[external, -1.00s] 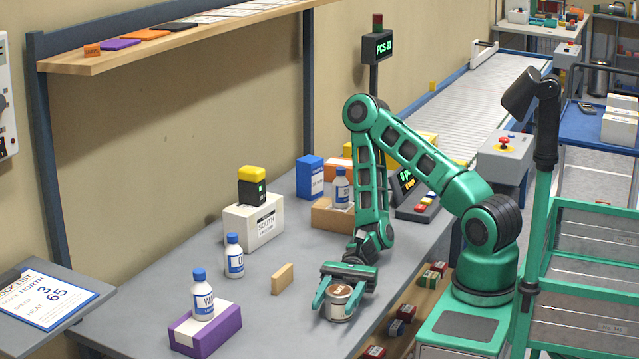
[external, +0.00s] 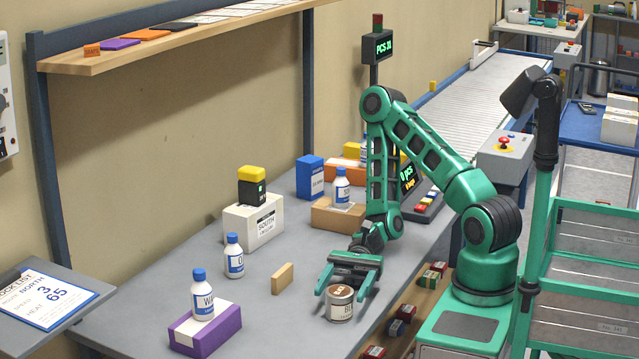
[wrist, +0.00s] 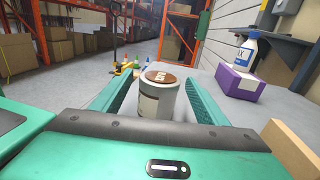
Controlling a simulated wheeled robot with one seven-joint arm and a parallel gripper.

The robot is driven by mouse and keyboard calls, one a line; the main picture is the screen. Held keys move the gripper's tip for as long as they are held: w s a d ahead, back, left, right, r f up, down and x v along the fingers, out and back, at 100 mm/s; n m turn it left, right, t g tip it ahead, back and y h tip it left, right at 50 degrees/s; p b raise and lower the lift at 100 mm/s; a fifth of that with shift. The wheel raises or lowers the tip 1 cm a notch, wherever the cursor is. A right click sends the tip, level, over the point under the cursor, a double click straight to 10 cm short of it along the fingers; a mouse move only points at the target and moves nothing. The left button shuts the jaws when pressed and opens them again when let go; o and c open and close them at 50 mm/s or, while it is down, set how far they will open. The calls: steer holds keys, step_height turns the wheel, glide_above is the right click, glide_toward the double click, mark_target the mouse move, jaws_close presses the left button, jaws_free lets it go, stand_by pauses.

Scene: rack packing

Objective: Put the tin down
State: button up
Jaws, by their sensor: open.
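The tin (external: 340,303) is a grey can with a brown lid and a white label. It stands upright on the grey table (external: 262,325), near its front edge. My gripper (external: 341,293) is open, low over the table, with its fingers pointing toward the tin. In the wrist view the tin (wrist: 158,94) stands between and beyond the two green fingers of my gripper (wrist: 160,105), with a gap on each side. The tin's lower part is hidden behind the gripper body in that view.
A small wooden block (external: 283,278) lies left of the tin. A purple box (external: 206,330) bears a white bottle (external: 202,298); another bottle (external: 234,256) stands behind. A white box (external: 254,224) and a cardboard box (external: 337,217) stand farther back. The table between is clear.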

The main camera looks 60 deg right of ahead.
steer(key=d, duration=0.4)
steer(key=w+d, duration=0.1)
steer(key=d, duration=0.1)
steer(key=shift+d, duration=0.1)
stand_by(0.4)
